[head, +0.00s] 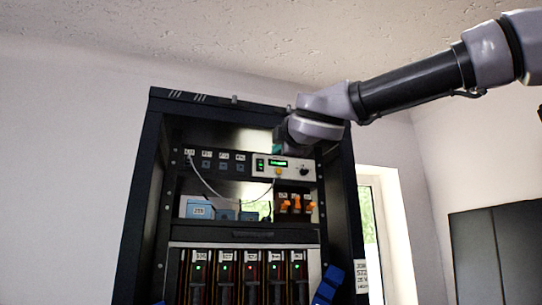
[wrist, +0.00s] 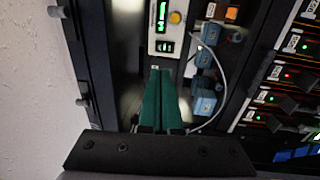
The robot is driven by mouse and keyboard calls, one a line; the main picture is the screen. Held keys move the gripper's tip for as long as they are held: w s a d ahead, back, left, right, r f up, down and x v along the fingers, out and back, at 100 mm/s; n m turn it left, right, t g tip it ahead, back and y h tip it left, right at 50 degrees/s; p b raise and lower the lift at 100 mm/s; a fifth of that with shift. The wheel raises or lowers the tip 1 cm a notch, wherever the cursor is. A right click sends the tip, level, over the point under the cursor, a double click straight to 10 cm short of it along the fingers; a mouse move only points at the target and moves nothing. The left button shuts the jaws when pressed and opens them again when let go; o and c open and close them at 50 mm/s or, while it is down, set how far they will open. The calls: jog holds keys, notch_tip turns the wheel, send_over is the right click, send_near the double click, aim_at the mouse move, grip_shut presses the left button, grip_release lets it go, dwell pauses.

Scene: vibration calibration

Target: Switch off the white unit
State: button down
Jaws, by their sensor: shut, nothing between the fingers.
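The white unit (head: 297,172) sits in the upper part of the black rack in the head view. It has a lit green display, a yellow button, a dark knob on its right and a small black-and-green switch (head: 260,163) at its left end. The wrist view shows part of the white unit (wrist: 155,44), turned on its side, with the switch (wrist: 164,46) at its near end. My gripper (wrist: 159,70) is shut and empty, its green fingers pointing at that end just short of the switch in the picture. Whether the tips touch the unit cannot be told.
A pale cable (head: 207,184) loops across the rack front and passes close to my fingers in the wrist view. Blue boxes (head: 198,208) and orange switches (head: 296,203) sit below the unit, above a row of lit modules (head: 250,280). The rack's dark frame (head: 137,210) stands at the left.

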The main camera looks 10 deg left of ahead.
aim_at(261, 160)
jog(key=x, duration=1.3)
jog(key=shift+a, duration=0.1)
jog(key=shift+w, duration=0.1)
jog(key=shift+w+r, duration=0.25)
jog(key=shift+r, duration=0.1)
jog(key=shift+s, duration=0.1)
